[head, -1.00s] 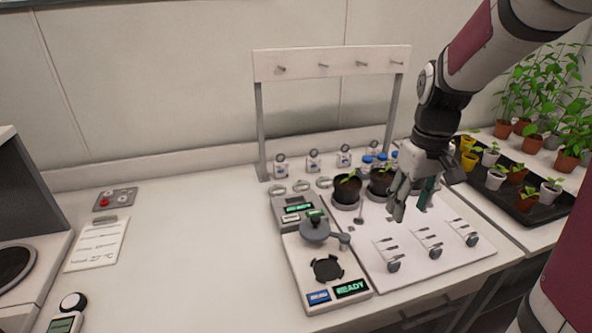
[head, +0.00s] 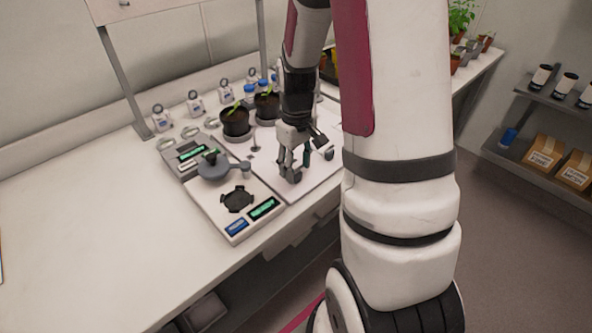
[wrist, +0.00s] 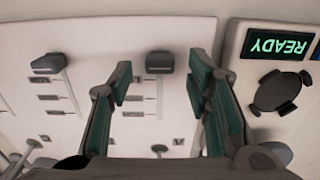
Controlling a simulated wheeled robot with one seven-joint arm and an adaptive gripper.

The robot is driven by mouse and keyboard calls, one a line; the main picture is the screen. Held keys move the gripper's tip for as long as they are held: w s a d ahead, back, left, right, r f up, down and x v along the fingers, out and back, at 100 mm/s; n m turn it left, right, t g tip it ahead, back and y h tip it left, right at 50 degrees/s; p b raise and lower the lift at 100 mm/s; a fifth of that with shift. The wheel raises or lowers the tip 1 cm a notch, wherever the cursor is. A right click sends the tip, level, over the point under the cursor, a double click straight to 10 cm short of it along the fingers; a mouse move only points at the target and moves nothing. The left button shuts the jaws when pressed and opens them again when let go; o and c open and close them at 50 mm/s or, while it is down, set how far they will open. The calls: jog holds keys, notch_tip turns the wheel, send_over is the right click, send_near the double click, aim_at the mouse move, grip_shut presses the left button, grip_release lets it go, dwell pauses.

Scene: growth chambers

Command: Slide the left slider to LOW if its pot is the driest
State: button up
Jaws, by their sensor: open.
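The white slider panel (wrist: 85,25) carries dark slider knobs on slots with tick marks. In the wrist view, which shows the bench upside down, the knob nearest the READY device is the left slider (wrist: 160,62). It lies between my open fingers (wrist: 160,80) in the picture, apparently untouched. Another slider (wrist: 46,64) sits farther from that device. In the head view my gripper (head: 294,166) points down over the panel and partly covers the sliders. Two dark pots with seedlings, a left one (head: 235,122) and another (head: 266,106), stand behind the panel; my arm hides what is beyond.
Left of the panel is a device with a READY display (head: 264,208) and a round black holder (head: 237,199). A grey lidded unit (head: 212,167) stands behind it. Small tagged bottles (head: 196,103) line the back. The bench (head: 80,220) is clear at left.

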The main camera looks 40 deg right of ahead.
jog(key=shift+f, duration=1)
grip_shut()
jog(key=shift+w+b, duration=0.35)
jog(key=shift+w, duration=1.25)
grip_release()
